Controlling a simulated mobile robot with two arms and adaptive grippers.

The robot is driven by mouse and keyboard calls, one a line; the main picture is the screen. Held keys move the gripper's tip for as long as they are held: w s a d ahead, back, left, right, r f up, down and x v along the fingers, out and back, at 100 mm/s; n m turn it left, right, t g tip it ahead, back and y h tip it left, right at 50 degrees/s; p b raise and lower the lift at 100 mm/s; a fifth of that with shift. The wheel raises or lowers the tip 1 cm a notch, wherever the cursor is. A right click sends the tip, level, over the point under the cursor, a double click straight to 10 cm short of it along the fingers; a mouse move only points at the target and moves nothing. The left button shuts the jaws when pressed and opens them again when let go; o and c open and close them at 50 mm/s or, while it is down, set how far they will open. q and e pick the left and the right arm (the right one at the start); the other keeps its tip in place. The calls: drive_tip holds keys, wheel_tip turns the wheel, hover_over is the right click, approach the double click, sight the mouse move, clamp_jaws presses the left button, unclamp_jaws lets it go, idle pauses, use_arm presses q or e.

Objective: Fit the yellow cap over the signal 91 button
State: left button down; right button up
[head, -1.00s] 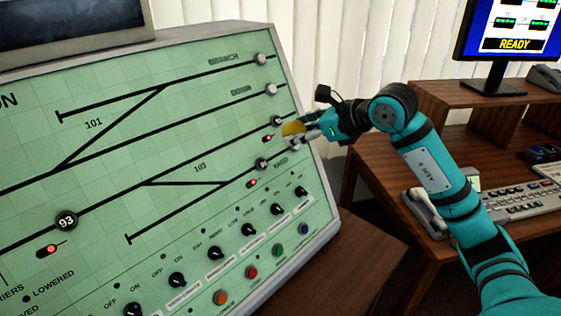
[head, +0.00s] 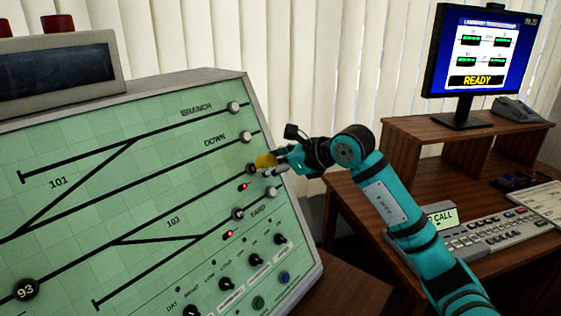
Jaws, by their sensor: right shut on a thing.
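The yellow cap (head: 265,160) is in my right gripper (head: 272,162), just in front of the right part of the green track panel (head: 75,240). The gripper is shut on the cap. A dark round button (head: 251,168) on the panel shows just left of the cap, partly hidden by it. Another dark button (head: 238,214) sits lower on the panel. Their numbers are too small to read, so I cannot tell which is signal 91. I cannot tell whether the cap touches the panel. My left gripper is out of view.
Pale knobs (head: 235,108) line the panel's right side, and rotary switches (head: 280,239) run along its lower part. A wooden desk (head: 365,215) with a monitor (head: 480,55), a telephone (head: 520,109) and a keyboard console (head: 490,235) stands to the right.

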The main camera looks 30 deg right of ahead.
sight(254, 168)
drive_tip(key=shift+x, duration=2.35)
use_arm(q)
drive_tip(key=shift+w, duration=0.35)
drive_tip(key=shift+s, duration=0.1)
use_arm(e)
drive_tip(key=o, duration=1.4)
